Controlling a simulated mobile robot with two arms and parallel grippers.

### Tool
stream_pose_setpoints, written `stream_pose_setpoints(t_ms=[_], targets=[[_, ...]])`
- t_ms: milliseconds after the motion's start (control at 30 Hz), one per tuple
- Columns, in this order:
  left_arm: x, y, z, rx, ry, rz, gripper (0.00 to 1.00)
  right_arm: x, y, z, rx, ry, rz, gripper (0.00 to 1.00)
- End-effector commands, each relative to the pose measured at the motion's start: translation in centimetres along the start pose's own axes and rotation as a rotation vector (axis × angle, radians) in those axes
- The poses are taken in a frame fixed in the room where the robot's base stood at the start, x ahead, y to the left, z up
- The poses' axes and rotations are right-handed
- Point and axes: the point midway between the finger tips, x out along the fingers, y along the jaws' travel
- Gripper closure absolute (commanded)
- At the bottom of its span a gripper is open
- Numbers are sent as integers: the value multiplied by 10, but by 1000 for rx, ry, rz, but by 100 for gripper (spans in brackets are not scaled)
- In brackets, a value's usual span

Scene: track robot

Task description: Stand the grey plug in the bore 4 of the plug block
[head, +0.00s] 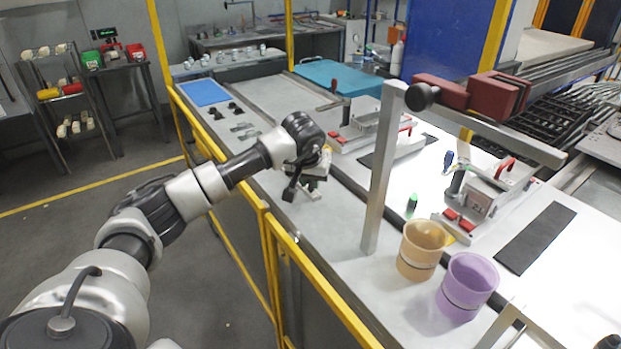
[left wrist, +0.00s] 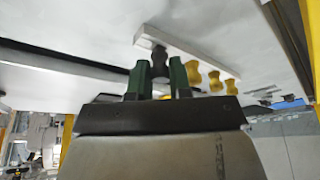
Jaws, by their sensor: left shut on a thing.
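My left gripper (head: 311,183) is over the metal table, low beside the plug block, which it and the wrist mostly hide in the head view. In the left wrist view its two green fingers (left wrist: 158,79) are shut on the dark grey plug (left wrist: 158,60), which is waisted in shape. The plug's far end meets the pale plug block (left wrist: 187,46) at one end of its row; I cannot tell whether it is inside a bore. Several yellow plugs (left wrist: 192,72) stand in the block in a row beside the grey one. My right gripper is not in view.
An orange cup (head: 421,262) and a purple cup (head: 467,290) stand at the front right. A metal post (head: 381,180) rises right of my gripper. Small dark parts and a blue mat (head: 204,92) lie farther back. A yellow rail (head: 272,222) edges the table.

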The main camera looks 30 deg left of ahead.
Motion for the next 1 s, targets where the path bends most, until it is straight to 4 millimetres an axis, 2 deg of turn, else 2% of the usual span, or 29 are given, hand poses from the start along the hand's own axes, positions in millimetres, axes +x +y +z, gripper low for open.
stream_pose_setpoints(t_ms=[467, 500, 667, 1000], targets=[[5, 0, 2, -1, 0, 0, 100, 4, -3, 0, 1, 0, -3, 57], [5, 0, 2, -1, 0, 0, 74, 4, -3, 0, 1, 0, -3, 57], [5, 0, 2, 0, 0, 0, 51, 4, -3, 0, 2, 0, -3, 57], [1, 0, 2, 0, 1, 1, 51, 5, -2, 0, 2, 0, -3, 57]])
